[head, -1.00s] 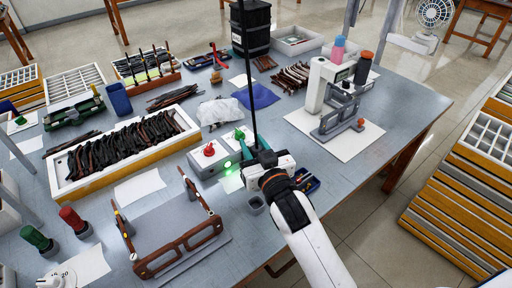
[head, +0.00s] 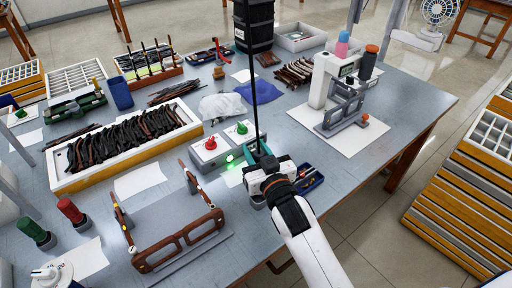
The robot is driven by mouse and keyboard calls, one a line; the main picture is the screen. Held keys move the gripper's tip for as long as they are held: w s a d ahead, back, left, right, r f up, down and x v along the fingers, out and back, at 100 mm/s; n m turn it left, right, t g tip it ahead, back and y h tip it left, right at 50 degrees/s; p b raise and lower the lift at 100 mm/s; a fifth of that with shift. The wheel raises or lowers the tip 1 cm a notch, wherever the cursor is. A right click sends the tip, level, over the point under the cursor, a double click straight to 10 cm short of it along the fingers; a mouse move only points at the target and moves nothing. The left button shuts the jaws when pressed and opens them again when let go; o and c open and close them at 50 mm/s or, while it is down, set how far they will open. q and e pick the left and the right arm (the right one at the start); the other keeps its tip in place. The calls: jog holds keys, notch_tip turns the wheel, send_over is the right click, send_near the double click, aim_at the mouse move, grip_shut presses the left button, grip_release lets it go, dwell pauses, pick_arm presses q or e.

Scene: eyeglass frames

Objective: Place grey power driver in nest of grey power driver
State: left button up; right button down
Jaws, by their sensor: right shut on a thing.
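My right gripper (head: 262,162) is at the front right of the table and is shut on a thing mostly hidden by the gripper. It seems to be the grey power driver, whose body I cannot make out; a teal part (head: 265,148) shows just beyond the fingers. A thin black upright line, perhaps its cable, rises from there. A small grey cup (head: 257,201), which may be the nest, stands on the table just below and left of the gripper, partly covered by it. My left gripper is not in view.
A grey box with red and green knobs (head: 210,150) stands left of the gripper. A blue tray (head: 309,180) lies to its right. A white machine (head: 323,80) is at the back right.

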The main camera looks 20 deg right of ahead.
notch_tip(320, 180, down, 4)
jog(key=shift+f+b, duration=0.15)
jog(key=shift+b, duration=1.05)
jog(key=shift+f+b, duration=0.35)
jog(key=shift+f, duration=0.2)
jog(key=c, duration=0.9)
grip_release()
jog(key=shift+s+f, duration=0.1)
